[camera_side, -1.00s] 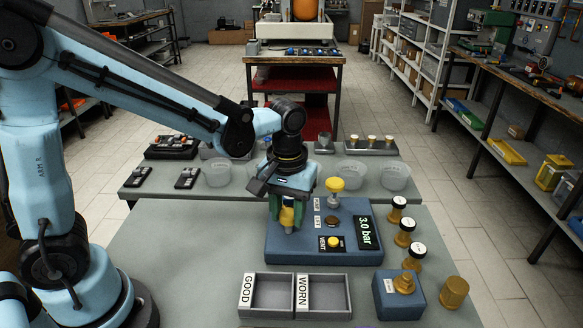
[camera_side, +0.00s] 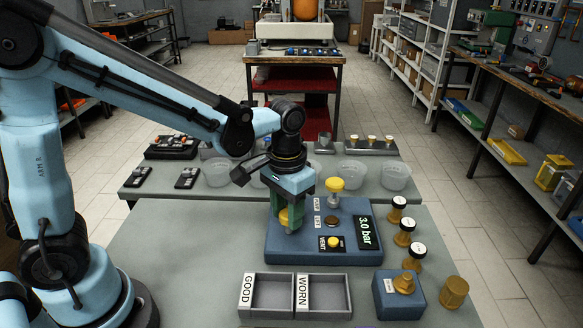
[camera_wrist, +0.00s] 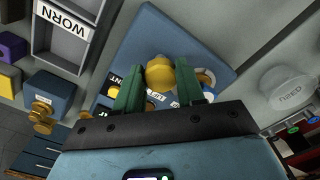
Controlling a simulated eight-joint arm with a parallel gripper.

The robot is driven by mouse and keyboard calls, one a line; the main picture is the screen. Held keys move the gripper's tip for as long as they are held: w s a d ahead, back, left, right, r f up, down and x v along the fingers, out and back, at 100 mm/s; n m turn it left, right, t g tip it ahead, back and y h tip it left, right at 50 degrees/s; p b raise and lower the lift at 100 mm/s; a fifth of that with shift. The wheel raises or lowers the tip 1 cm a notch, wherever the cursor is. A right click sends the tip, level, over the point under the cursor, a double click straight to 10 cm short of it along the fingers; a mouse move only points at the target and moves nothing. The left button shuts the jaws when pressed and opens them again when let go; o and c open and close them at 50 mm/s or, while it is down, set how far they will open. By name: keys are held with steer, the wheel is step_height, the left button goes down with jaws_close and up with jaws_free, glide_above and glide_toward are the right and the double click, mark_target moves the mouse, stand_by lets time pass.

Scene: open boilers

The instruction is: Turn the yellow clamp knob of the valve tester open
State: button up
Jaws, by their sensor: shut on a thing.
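The valve tester (camera_side: 285,251) is a blue box on the grey table, with a display (camera_side: 367,232) reading 3.0 bar. My gripper (camera_side: 290,216) is over its left part, pointing down, its green fingers shut on the yellow clamp knob (camera_side: 290,217). In the wrist view the knob (camera_wrist: 160,74) sits between the two fingertips (camera_wrist: 160,88); its lower part is hidden. A second yellow-topped knob (camera_side: 335,184) stands upright at the tester's back, clear of my fingers. A yellow button (camera_side: 334,242) sits on the black vent plate at the front.
Two grey trays marked GOOD (camera_side: 248,292) and WORN (camera_side: 304,292) lie in front of the tester. Several gold valves with white caps (camera_side: 399,202) stand to its right. A small blue block (camera_side: 400,300) with a gold fitting and a gold cup (camera_side: 454,292) are at front right.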

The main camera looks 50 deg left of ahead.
mark_target(286, 212)
steer(key=m, duration=0.6)
steer(key=shift+a+m, duration=0.1)
steer(key=shift+m, duration=0.2)
steer(key=m, duration=0.6)
steer(key=shift+w+a, duration=0.1)
stand_by(0.3)
steer(key=o, duration=1)
steer(key=shift+o, duration=0.2)
step_height(286, 212, up, 12)
